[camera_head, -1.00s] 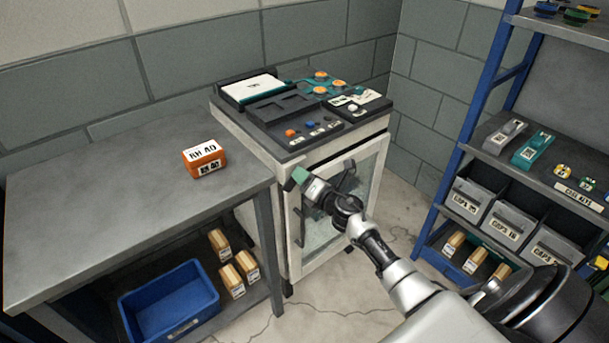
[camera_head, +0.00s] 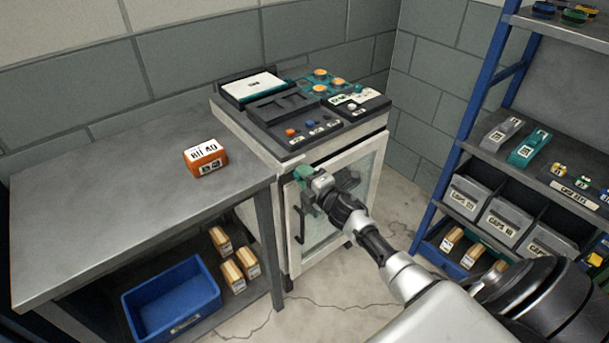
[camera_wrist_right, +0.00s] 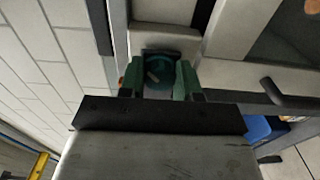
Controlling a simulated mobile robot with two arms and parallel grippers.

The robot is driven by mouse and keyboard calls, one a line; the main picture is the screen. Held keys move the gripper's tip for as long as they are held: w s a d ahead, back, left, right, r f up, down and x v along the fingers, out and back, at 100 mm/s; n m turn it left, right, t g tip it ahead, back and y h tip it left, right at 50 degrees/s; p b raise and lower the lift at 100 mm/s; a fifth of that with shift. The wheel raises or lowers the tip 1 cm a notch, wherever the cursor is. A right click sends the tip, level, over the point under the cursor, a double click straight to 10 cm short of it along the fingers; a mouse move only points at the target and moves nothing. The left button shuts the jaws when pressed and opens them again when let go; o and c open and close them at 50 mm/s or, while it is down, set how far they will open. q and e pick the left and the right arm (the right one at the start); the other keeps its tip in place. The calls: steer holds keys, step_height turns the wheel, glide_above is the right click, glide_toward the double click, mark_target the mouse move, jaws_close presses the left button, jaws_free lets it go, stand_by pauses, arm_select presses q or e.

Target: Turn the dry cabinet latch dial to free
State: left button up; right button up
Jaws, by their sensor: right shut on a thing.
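The dry cabinet (camera_head: 340,205) stands below the dark control top, with a pale frame, a glass door and a dark bar handle (camera_head: 299,222). My right gripper (camera_head: 303,175) is at the upper left of the door frame. In the right wrist view its green fingers (camera_wrist_right: 162,85) are shut on the round teal latch dial (camera_wrist_right: 158,66), one on each side. The dial's pointer mark looks slanted; its label cannot be read. In the head view the gripper hides the dial. My left gripper is not in view.
An orange labelled box (camera_head: 205,158) sits on the grey bench (camera_head: 110,205) at the left. A blue bin (camera_head: 172,300) is on the shelf below. A blue-framed rack (camera_head: 455,150) stands at the right. Floor in front of the cabinet is clear.

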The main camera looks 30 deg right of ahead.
stand_by(0.6)
steer(key=o, duration=0.9)
steer(key=shift+o, duration=0.2)
steer(key=s, duration=1.1)
steer(key=shift+d, duration=0.45)
